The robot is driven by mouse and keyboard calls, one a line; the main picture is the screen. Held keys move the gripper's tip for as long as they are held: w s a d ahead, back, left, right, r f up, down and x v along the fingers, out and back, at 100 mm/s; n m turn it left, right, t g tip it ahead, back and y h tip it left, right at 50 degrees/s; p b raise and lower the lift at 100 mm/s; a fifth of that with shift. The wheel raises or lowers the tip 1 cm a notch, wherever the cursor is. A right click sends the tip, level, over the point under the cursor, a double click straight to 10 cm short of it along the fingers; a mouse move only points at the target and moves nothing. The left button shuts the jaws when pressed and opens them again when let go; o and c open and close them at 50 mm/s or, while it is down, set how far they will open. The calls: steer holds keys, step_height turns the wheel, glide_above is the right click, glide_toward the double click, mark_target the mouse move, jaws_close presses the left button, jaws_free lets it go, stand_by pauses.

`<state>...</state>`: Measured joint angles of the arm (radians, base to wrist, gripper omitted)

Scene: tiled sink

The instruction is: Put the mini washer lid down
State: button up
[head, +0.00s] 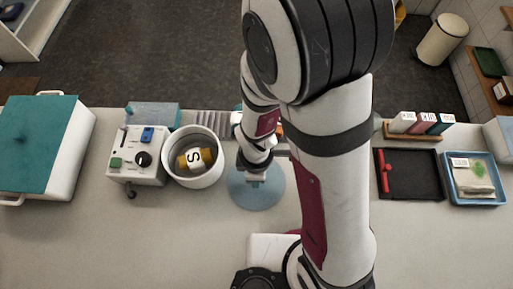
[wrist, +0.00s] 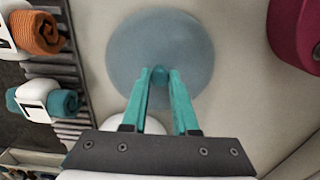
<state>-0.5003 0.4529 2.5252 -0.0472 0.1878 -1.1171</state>
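The mini washer is a white control box (head: 137,155) with a round white tub (head: 193,180) on its right. The tub is open at the top, with a rolled yellow cloth marked S (head: 196,159) inside. The lid is a translucent blue disc (head: 258,196), right of the tub, also seen in the wrist view (wrist: 190,45). My gripper (wrist: 160,78) has its teal fingers closed around the lid's small blue knob (wrist: 160,74). In the head view my gripper (head: 256,181) is over the disc. I cannot tell whether the disc touches the counter.
A white box with a teal top (head: 40,140) stands far left. Behind the tub is a ribbed grey rack (head: 210,120); rolled orange (wrist: 38,33) and teal (wrist: 62,102) cloths lie by it. A black tray (head: 408,180) and blue tray (head: 474,201) are right. The front counter is clear.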

steer(key=o, duration=0.5)
steer(key=shift+c, duration=0.2)
step_height(320, 180, up, 12)
steer(key=s+d+r+m+y, duration=0.1)
steer(key=s+d+r+m, duration=0.3)
steer(key=m, duration=0.7)
steer(key=s+d+r+m, duration=0.3)
steer(key=r+m, duration=0.1)
steer(key=m, duration=0.8)
steer(key=shift+s+d+m+y, duration=0.3)
steer(key=shift+s+d+y, duration=0.05)
steer(key=shift+d+y, duration=0.05)
